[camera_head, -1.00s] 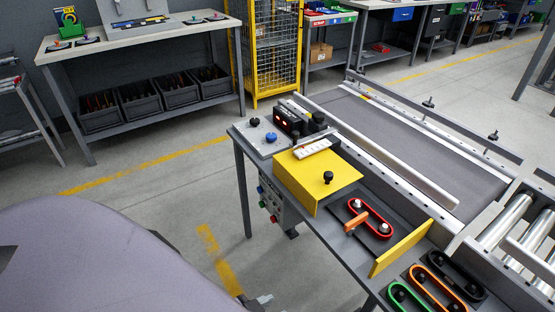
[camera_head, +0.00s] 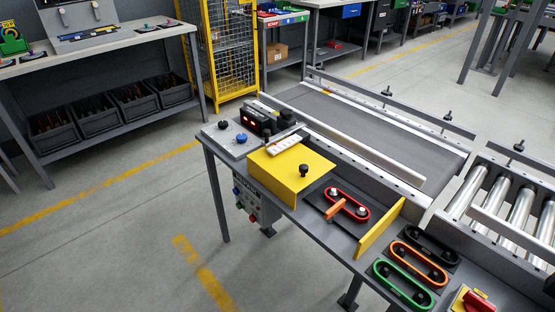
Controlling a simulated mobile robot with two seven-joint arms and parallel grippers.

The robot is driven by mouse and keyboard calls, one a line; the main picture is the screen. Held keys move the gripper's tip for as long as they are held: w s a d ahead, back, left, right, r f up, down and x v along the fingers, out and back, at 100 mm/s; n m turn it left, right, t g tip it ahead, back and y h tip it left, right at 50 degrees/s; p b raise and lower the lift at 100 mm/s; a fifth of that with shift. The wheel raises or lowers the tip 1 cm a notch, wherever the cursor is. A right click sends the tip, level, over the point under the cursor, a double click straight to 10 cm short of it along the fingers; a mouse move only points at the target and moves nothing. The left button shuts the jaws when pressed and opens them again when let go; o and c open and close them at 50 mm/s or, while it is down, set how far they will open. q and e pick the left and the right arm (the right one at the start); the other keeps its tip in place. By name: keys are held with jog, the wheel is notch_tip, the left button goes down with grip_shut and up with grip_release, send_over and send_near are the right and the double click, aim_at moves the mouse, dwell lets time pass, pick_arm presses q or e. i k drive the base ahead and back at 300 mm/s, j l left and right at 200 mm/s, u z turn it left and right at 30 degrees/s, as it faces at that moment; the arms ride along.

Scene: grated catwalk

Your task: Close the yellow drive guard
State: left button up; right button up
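An upright yellow end plate (camera_head: 380,228) stands to the right of the drive. Neither of my grippers shows in this view.
Orange (camera_head: 419,262) and green (camera_head: 403,286) spare belts lie right of the end plate, near a red and yellow object (camera_head: 472,299). A black device with red digits (camera_head: 258,119) stands behind the guard. The conveyor belt (camera_head: 370,125) runs behind. Floor at left is clear.

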aim_at(286, 173)
jog(key=i+j, duration=0.15)
jog(key=j, duration=0.2)
jog(key=i+j+z, duration=0.1)
jog(key=j, duration=0.25)
jog(key=i+j, duration=0.25)
jog(key=i+j+z, duration=0.1)
jog(key=j, duration=0.35)
jog(key=i+j, duration=0.15)
jog(key=j, duration=0.2)
jog(key=i+j+z, duration=0.15)
jog(key=j, duration=0.25)
